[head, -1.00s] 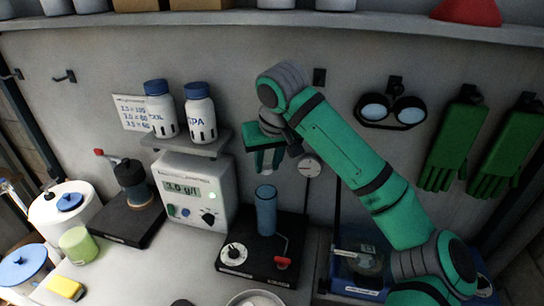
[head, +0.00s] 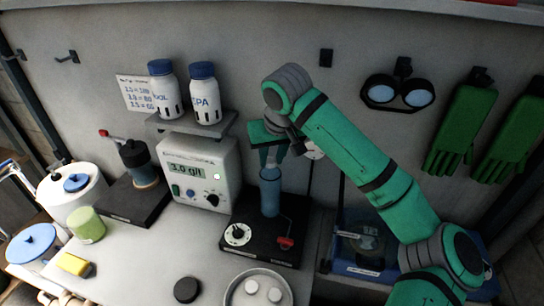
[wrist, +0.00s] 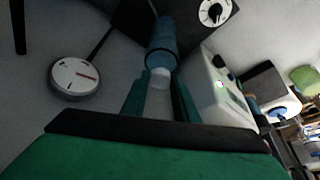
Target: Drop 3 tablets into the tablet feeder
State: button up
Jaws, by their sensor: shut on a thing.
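The tablet feeder appears to be the upright blue tube (head: 270,193) on a black base with a dial and a red handle. In the wrist view the tube (wrist: 161,42) lies just beyond my fingertips. My gripper (head: 270,158) is right above the tube's mouth, fingers pointing down. It is shut on a white tablet (wrist: 160,77), seen between the fingertips at the near rim of the tube. I cannot tell whether it has entered the mouth. Two white tablets, one on the left (head: 252,287) and one on the right (head: 274,295), lie in a round dish (head: 232,291) at the front. The tube's inside is hidden.
A meter box (head: 200,172) with a display stands left of the feeder, below a shelf with two bottles. A round gauge (wrist: 75,78) is on the wall close to my gripper. A black round piece (head: 187,290) lies near the dish. The front bench has clear room.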

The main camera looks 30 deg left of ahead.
jog(key=o, duration=1.1)
jog(key=shift+r, duration=3)
